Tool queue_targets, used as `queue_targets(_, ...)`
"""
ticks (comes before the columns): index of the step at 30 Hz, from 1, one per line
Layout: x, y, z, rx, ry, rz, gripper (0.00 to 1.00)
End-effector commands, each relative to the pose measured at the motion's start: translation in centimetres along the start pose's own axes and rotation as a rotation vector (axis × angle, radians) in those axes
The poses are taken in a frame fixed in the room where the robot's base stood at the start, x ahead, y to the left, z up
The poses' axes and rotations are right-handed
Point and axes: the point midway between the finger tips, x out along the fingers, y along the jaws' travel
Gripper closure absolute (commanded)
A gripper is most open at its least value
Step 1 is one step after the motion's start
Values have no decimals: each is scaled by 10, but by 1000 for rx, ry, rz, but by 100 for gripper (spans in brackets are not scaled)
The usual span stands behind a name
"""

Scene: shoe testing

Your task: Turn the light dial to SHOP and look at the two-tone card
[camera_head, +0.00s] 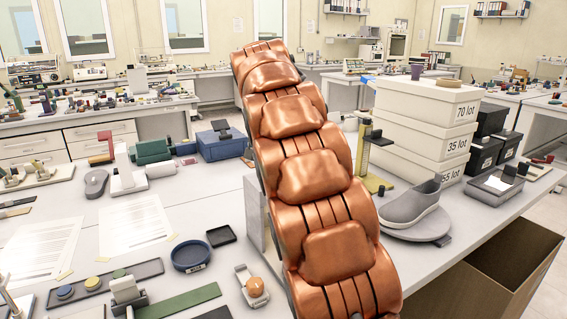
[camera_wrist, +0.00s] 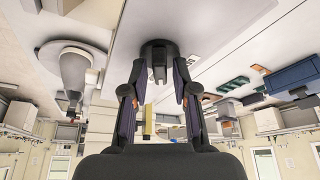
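My gripper (camera_wrist: 159,72) shows in the wrist view with its two dark fingers spread apart. A dark round knob (camera_wrist: 158,47), which looks like the light dial, sits just beyond and between the fingertips on a pale panel (camera_wrist: 205,22). A lighter grip bar stands out from its middle, with gaps on both sides. Whether a fingertip touches the knob's rim I cannot tell. In the head view my copper-coloured arm hides the gripper and the dial. A pale box edge (camera_head: 252,212) shows beside the arm. I cannot read a SHOP mark or make out the two-tone card.
A grey shoe (camera_head: 408,205) stands on a round turntable (camera_head: 425,235) right of my arm. Stacked white lot boxes (camera_head: 425,125) are behind it. A blue toolbox (camera_head: 222,145), a blue ring dish (camera_head: 190,256) and papers (camera_head: 135,225) lie to the left.

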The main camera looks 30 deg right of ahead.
Motion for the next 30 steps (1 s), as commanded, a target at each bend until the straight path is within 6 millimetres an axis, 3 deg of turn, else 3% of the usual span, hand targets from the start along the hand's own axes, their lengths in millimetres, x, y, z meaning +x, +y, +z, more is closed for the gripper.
queue_targets(14, -4, 0, 0, -1, 0, 0, 60)
queue_targets(30, -60, -1, -1, -1, 1, -1, 60)
